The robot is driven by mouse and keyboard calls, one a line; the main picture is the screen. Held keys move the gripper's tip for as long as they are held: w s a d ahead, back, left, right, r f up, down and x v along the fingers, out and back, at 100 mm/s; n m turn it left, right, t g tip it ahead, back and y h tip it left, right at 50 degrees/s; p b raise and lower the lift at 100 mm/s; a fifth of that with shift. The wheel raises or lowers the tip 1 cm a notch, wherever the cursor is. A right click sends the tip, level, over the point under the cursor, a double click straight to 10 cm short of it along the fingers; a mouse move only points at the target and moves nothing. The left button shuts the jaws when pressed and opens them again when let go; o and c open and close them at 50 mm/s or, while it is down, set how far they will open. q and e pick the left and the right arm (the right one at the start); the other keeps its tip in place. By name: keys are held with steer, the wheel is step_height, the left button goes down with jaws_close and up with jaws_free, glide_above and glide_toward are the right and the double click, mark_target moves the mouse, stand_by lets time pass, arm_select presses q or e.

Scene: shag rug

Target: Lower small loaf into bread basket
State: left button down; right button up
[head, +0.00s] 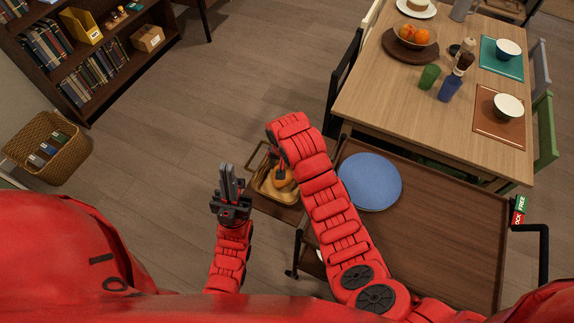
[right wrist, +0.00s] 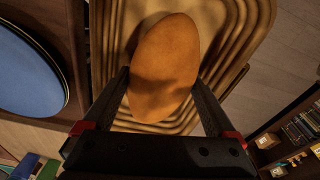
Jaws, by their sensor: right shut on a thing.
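The small loaf (right wrist: 165,67) is an orange-brown oval between the two fingers of my right gripper (right wrist: 163,85) in the right wrist view. In the head view the loaf (head: 279,194) is partly hidden by my right arm. The gripper is shut on it. The bread basket (right wrist: 112,52), tan with ridged walls, lies under and around the loaf in the right wrist view. The basket also shows in the head view (head: 258,188). I cannot tell whether the loaf touches its bottom. My left gripper (head: 231,180) stands left of the basket, pointing up, and its fingers look close together.
A brown cart (head: 440,226) with a blue round plate (head: 369,181) is right of the basket. A wooden dining table (head: 430,105) with bowls, cups and oranges stands behind it. A bookshelf (head: 95,60) and a wicker basket (head: 58,158) are at the left. Open floor lies between.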

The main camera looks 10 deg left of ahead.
steer(key=shift+f, duration=0.35)
stand_by(0.6)
steer(key=o, duration=1.1)
steer(key=shift+o, duration=0.2)
steer(key=shift+r, duration=0.1)
